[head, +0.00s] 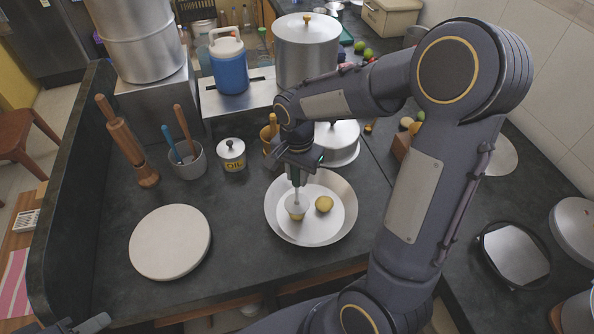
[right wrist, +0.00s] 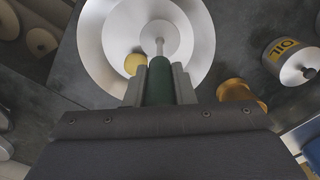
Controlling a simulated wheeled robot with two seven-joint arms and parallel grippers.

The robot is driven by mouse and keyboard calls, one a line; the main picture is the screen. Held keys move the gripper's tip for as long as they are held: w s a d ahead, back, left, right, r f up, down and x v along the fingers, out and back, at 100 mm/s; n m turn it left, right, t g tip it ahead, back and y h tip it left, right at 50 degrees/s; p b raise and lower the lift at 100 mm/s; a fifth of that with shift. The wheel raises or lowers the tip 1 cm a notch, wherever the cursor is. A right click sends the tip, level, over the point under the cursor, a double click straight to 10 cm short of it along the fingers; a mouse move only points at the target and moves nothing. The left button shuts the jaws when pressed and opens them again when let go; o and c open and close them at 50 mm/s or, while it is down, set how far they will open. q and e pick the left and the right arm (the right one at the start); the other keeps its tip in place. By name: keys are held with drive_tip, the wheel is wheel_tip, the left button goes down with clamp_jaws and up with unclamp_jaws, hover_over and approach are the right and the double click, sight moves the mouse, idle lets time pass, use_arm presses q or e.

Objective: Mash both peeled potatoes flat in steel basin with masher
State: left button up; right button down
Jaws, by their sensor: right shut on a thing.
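The steel basin (head: 345,226) stands on the dark counter, and it also shows in the wrist view (right wrist: 200,22). A yellow peeled potato (head: 324,204) sits inside it, right of the masher, and appears left of the masher in the wrist view (right wrist: 134,63). A second, tan potato (head: 295,213) is mostly covered by the masher's head. My right gripper (head: 296,165) is shut on the masher's green handle (right wrist: 159,82). The masher's pale shaft (head: 296,190) points down into the basin. At the lower left edge, part of my left gripper (head: 82,326) shows; its jaws are unclear.
A round white board (head: 170,242) lies left of the basin. The wooden pestle-like tool (head: 128,145) stands at left. Counter between board and basin is clear.

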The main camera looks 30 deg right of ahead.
drive_tip(key=shift+f, duration=0.35)
idle(0.3)
drive_tip(key=shift+f+b, duration=0.35)
drive_tip(key=shift+b, duration=0.05)
drive_tip(key=shift+f+b, duration=0.25)
drive_tip(key=shift+b, duration=0.05)
idle(0.3)
drive_tip(key=shift+r+p, duration=0.6)
drive_tip(key=shift+r, duration=0.15)
drive_tip(key=shift+f, duration=0.1)
drive_tip(key=shift+f+b, duration=1.25)
drive_tip(key=shift+f, duration=0.05)
